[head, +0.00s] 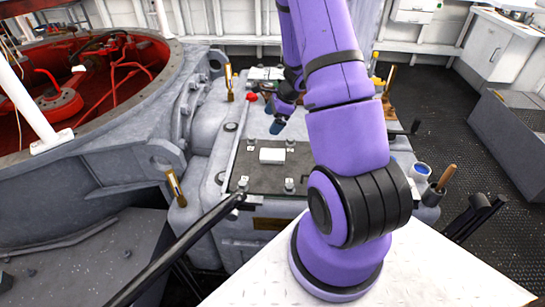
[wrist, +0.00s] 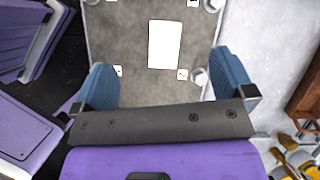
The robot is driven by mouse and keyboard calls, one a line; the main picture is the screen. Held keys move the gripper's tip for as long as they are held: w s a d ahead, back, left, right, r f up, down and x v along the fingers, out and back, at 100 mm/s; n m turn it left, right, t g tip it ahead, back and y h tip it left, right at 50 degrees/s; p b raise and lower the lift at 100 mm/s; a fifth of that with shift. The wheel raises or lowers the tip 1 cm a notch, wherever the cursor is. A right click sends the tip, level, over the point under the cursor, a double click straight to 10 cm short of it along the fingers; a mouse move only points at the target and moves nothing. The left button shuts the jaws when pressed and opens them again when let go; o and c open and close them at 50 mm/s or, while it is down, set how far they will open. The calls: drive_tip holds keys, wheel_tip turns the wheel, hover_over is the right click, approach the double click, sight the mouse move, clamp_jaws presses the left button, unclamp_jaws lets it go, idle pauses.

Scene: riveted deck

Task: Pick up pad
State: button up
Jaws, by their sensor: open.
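A white rectangular pad (head: 272,155) lies flat on a dark grey plate (head: 262,179) on top of the grey machine housing. In the wrist view the pad (wrist: 164,44) is upper middle, lying between the lines of the two fingers and ahead of them. My gripper (head: 273,115) is above the housing, beyond the pad in the head view. In the wrist view my gripper (wrist: 166,72) shows two blue fingers spread wide, with nothing between them. The pad is apart from both fingers and fully visible.
A red knob (head: 252,97) and brass-coloured handles (head: 175,187) stand around the housing. A blue-and-white cup (head: 421,171) is to the right. A black bar (head: 185,243) crosses the foreground.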

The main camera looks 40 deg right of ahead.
sight(273, 153)
drive_tip(key=s+d+f+m, duration=0.3)
drive_tip(key=d+f, duration=0.1)
drive_tip(key=f, duration=0.3)
drive_tip(key=shift+h, duration=0.3)
drive_tip(key=shift+x, duration=5.5)
drive_tip(key=shift+a, duration=0.1)
drive_tip(key=shift+f, duration=0.2)
drive_tip(key=c, duration=1)
